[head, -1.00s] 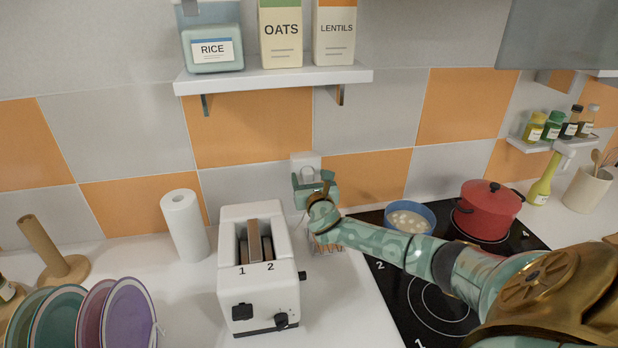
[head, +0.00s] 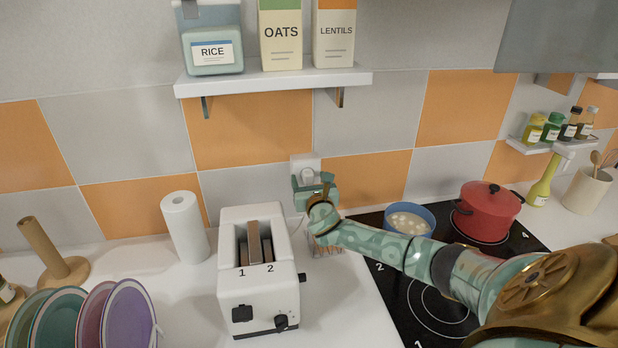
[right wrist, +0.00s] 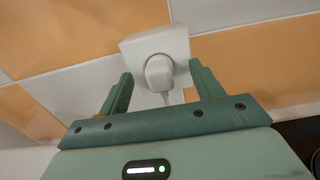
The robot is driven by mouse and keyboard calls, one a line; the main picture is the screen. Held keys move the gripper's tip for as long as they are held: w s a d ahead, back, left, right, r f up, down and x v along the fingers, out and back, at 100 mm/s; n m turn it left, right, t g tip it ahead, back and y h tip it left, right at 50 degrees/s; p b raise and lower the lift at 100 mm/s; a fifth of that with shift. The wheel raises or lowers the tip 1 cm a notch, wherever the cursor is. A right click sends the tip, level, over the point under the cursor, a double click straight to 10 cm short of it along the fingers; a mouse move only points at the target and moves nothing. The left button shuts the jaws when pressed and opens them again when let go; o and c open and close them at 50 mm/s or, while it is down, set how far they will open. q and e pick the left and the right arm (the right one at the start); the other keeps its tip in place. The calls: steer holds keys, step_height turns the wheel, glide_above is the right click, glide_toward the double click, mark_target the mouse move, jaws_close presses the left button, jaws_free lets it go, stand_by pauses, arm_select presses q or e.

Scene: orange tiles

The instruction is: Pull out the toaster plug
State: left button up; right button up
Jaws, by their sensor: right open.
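The white toaster (head: 258,268) stands on the counter with bread in its slots. The white wall socket (head: 305,161) is on the tiled wall behind and right of it, partly hidden by my right gripper. In the right wrist view the toaster plug (right wrist: 159,72) sits in the socket (right wrist: 183,40), its cord hanging down. My right gripper (head: 314,181) is open in front of the socket. In the right wrist view its two fingers (right wrist: 160,84) are apart, one on each side of the plug, with gaps between. My left gripper is not in view.
A blue pot (head: 410,217) and a red lidded pot (head: 487,210) stand on the black hob beneath my right arm. A paper roll (head: 185,228) stands left of the toaster. A shelf (head: 275,79) with food containers hangs above the socket.

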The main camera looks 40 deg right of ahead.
jaws_close()
steer(key=shift+s+a+p, duration=0.15)
steer(key=shift+s+p, duration=0.1)
steer(key=shift+p, duration=0.05)
steer(key=shift+s+a+r, duration=0.1)
steer(key=shift+s+a, duration=0.1)
steer(key=shift+s, duration=0.2)
steer(key=shift+p+v, duration=1.75)
steer(key=shift+v, duration=0.55)
